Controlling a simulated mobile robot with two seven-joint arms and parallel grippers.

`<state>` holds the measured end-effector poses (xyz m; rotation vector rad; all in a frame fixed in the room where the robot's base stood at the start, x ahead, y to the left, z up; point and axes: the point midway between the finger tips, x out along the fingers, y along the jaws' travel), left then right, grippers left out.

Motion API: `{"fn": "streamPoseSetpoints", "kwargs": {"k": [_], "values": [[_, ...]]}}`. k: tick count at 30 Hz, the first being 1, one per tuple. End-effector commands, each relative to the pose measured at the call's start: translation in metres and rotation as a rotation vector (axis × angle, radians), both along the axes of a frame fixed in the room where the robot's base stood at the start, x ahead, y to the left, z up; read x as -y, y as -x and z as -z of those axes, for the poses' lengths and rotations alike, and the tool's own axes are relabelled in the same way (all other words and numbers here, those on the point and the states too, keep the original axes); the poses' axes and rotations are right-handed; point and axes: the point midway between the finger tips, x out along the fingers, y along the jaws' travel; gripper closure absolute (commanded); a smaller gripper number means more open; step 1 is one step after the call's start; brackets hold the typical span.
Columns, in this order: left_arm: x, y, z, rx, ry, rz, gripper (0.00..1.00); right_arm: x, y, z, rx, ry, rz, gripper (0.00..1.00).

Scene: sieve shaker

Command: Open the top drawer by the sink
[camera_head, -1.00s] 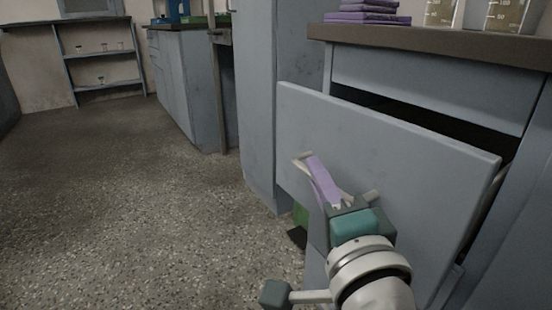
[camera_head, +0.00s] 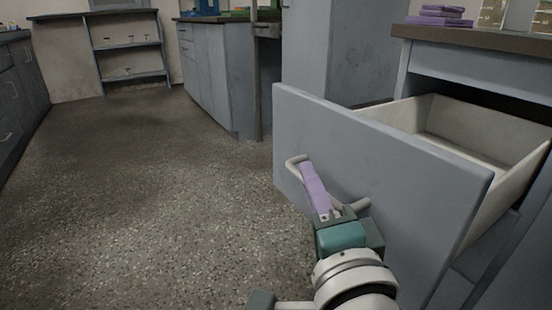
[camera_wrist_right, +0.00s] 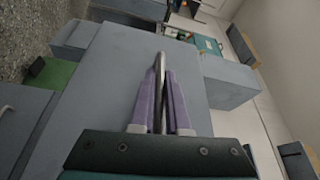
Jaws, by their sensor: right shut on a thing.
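The drawer (camera_head: 375,165) has a grey-blue front and a pale inner box (camera_head: 495,130) that looks empty where it shows. It is pulled well out from under the worktop. A curved, light handle (camera_head: 296,162) is on its front. My right gripper (camera_head: 308,178), with purple fingers, is shut on this handle. In the right wrist view the two purple fingers (camera_wrist_right: 161,97) lie on either side of the metal handle bar (camera_wrist_right: 160,70), against the drawer front (camera_wrist_right: 118,80). My left gripper is not in view. No sink can be made out.
The worktop (camera_head: 480,42) above the drawer bears a purple stack (camera_head: 440,16) and glass vessels. The speckled floor (camera_head: 160,200) to the left is clear. More cabinets (camera_head: 210,75) and a shelf unit (camera_head: 128,60) stand farther back.

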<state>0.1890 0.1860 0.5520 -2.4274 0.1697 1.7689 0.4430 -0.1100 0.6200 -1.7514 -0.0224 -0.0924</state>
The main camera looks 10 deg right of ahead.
Motion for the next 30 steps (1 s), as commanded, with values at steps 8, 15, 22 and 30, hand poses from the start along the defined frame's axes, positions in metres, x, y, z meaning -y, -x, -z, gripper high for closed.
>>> {"fn": "streamPoseSetpoints", "kwargs": {"k": [8, 15, 22, 30], "values": [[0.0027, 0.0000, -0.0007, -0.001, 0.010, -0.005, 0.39, -0.0043, 0.0019, 0.0011, -0.003, 0.001, 0.000, 1.00], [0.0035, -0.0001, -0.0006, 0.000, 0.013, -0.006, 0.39, -0.0043, 0.0020, 0.0012, -0.003, 0.001, 0.000, 1.00], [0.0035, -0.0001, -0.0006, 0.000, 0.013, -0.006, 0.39, -0.0041, 0.0019, 0.0011, -0.002, 0.001, 0.000, 0.70], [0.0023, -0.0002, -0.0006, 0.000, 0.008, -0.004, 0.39, -0.0040, 0.0017, 0.0005, -0.001, 0.001, 0.000, 0.56]]}}
